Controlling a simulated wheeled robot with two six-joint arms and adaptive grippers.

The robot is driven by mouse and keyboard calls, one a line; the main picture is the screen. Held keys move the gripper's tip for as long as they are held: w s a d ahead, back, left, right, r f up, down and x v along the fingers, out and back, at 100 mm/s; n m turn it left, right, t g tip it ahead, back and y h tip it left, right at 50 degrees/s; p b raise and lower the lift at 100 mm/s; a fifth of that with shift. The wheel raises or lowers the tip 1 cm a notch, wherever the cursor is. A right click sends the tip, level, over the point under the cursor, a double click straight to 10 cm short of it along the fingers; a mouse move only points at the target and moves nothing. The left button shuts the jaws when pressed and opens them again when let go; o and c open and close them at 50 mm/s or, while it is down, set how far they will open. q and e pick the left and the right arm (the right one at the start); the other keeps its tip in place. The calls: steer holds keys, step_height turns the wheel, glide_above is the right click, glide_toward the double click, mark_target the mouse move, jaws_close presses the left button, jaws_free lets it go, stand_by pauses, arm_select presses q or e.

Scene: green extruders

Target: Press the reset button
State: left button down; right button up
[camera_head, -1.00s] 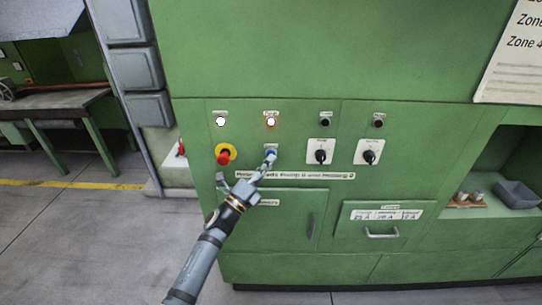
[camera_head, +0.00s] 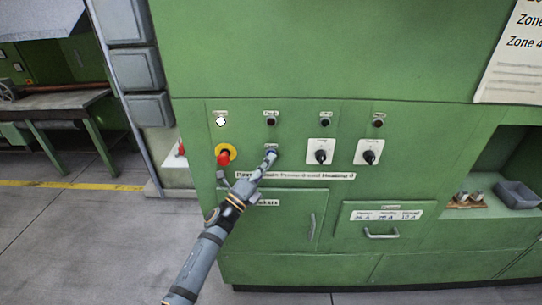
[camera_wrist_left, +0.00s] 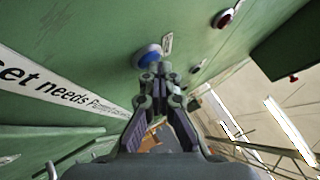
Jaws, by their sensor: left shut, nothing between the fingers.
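The blue button (camera_head: 272,152) is on the green cabinet's panel, right of the red emergency stop (camera_head: 224,158) on its yellow ring. In the left wrist view the blue button (camera_wrist_left: 148,54) is just beyond my fingertips. My left gripper (camera_head: 265,163) is shut and empty, its tips at the button's lower edge. In the wrist view the closed tips (camera_wrist_left: 157,70) overlap the button's rim; they look in contact, but I cannot tell how far it is pushed in. My right gripper is not in view.
Two black rotary knobs (camera_head: 320,156) (camera_head: 369,157) sit right of the button. Above is a row of lamps, with the white one (camera_head: 221,121) lit and the one above the blue button (camera_head: 271,121) dark. A label strip (camera_head: 310,176) runs below.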

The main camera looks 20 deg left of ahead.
arm_select(q)
steer(key=shift+s, duration=0.1)
steer(key=shift+s+d, duration=0.2)
steer(key=shift+s, duration=0.5)
steer(key=s, duration=0.2)
steer(key=s+d+p, duration=0.1)
steer(key=s, duration=0.1)
steer(key=shift+s+d, duration=0.2)
steer(key=shift+s, duration=0.15)
stand_by(0.4)
